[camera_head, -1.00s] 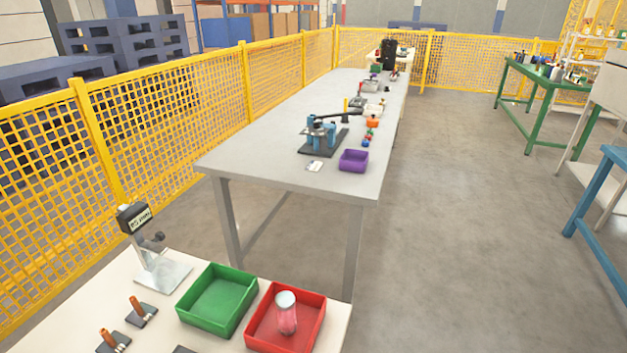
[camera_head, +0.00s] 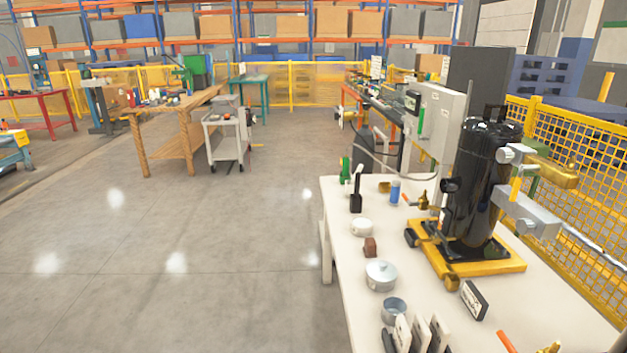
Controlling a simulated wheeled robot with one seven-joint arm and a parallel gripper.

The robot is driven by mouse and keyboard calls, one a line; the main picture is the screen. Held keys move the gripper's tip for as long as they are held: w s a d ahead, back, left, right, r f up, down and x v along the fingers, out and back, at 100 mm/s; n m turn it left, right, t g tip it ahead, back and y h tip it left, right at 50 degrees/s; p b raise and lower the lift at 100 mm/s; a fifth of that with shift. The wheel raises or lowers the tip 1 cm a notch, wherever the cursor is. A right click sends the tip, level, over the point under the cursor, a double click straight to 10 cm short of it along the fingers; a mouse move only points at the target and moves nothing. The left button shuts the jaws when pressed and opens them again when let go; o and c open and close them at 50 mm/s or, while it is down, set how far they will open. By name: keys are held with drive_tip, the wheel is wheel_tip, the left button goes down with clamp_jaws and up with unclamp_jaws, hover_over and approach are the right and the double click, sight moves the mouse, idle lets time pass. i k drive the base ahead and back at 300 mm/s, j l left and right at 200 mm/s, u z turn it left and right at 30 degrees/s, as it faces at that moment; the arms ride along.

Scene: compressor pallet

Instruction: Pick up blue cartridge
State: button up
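A small blue cylinder (camera_head: 394,192), which looks like the blue cartridge, stands upright near the far end of the white table (camera_head: 349,303). It is left of the black compressor tank (camera_head: 478,185), which sits on a yellow pallet-like base (camera_head: 500,262). My gripper does not show in this view.
A black upright tool (camera_head: 356,195), a white round item (camera_head: 362,227), a brown block (camera_head: 370,247), a lidded silver pot (camera_head: 381,275) and a metal cup (camera_head: 394,309) line the table's left side. A grey panel box (camera_head: 440,125) stands behind. Open floor lies left.

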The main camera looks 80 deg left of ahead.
sight(396, 185)
drive_tip(key=u, duration=1.8)
drive_tip(key=i+u, duration=0.1)
drive_tip(key=i+j+z, duration=0.1)
drive_tip(key=i+j, duration=0.2)
drive_tip(key=i, duration=0.35)
drive_tip(key=i+j+z, duration=0.1)
drive_tip(key=i+j, duration=0.25)
drive_tip(key=i, duration=0.3)
drive_tip(key=i+j+z, duration=0.15)
drive_tip(key=i+j, duration=0.25)
drive_tip(key=i, duration=0.2)
drive_tip(key=i+j+z, duration=0.1)
drive_tip(key=i+j, duration=0.35)
drive_tip(key=i, duration=0.15)
